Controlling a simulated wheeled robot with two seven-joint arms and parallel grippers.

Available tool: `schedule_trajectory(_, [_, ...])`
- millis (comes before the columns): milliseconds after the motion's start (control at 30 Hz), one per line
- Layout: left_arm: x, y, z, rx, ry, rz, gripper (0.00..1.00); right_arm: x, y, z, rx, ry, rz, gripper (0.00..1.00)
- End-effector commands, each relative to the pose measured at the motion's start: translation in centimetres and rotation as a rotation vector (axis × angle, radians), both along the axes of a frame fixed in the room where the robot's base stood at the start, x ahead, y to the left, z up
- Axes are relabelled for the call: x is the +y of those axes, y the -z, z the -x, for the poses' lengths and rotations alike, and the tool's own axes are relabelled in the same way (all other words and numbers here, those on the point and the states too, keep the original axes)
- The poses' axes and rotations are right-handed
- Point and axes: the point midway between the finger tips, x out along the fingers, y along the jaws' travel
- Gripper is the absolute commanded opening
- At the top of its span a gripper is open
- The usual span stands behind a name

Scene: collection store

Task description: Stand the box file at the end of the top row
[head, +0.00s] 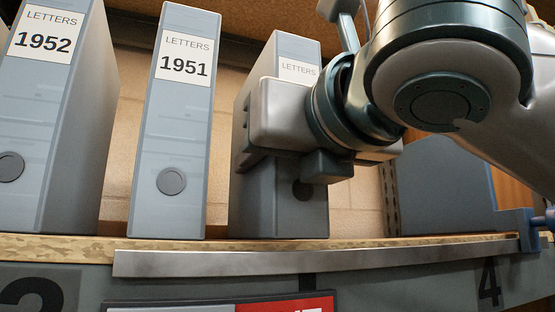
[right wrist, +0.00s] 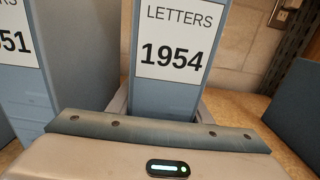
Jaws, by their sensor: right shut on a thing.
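The box file (head: 280,212) is grey-blue, with a LETTERS label. It stands upright at the shelf front, right of the 1951 file (head: 181,120), with a gap between them. Its base appears to be on the shelf board, but I cannot tell whether its full weight rests there. My right gripper (head: 290,165) is shut on it and covers the year in the head view. In the right wrist view the held file (right wrist: 176,92) reads 1954. My left gripper is in neither view.
The 1952 file (head: 52,130) stands at the far left. A blue-grey upright plate (head: 440,195) stands to the right, apart from the held file. A metal strip (head: 300,262) runs along the shelf's front edge. The number 4 (head: 489,282) is below at right.

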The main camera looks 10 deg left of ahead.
Motion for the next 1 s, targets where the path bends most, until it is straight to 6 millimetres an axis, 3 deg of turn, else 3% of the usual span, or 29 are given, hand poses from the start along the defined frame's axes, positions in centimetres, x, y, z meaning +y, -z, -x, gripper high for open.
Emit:
schedule_trajectory(233, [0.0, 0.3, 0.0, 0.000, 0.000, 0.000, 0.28, 0.0, 0.2, 0.0, -0.002, 0.000, -0.002, 0.07])
schedule_trajectory(267, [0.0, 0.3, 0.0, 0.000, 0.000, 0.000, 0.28, 0.0, 0.3, 0.0, 0.000, 0.000, 0.000, 0.48])
schedule_trajectory(333, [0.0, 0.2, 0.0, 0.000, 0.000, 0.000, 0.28, 0.0, 0.2, 0.0, 0.000, 0.000, 0.000, 0.64])
schedule_trajectory(767, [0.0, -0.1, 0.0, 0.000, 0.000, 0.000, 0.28, 0.0, -0.2, 0.0, 0.000, 0.000, 0.000, 0.64])
schedule_trajectory(1000, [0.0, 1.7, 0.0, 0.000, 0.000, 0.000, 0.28, -1.4, 0.2, 2.0, -0.003, 0.001, -0.001, 0.64])
